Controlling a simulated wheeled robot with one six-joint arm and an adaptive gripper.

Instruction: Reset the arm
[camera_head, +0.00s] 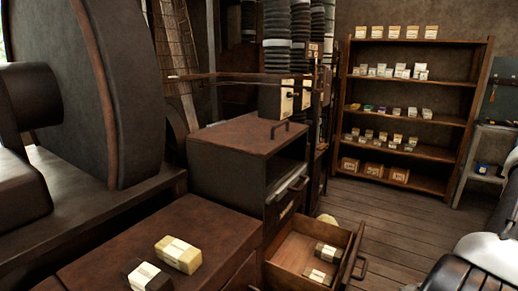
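My gripper does not show in this view, so its state is hidden. A large dark wheel-shaped machine part (125,85) with a rusty rim fills the upper left. A cream block with a pale label (178,254) and a dark block with a pale label (148,276) lie on the brown cabinet top (215,228) at the lower left. An open wooden drawer (350,255) holds two small dark labelled boxes, one farther back (326,252) and one nearer (316,276).
A dark metal cabinet (235,185) with a top handle stands mid-view. A wooden shelf unit (482,85) with several small boxes stands at the back. Plank floor (415,215) is clear before it. A white and black shape (488,255), not identifiable, is at the lower right.

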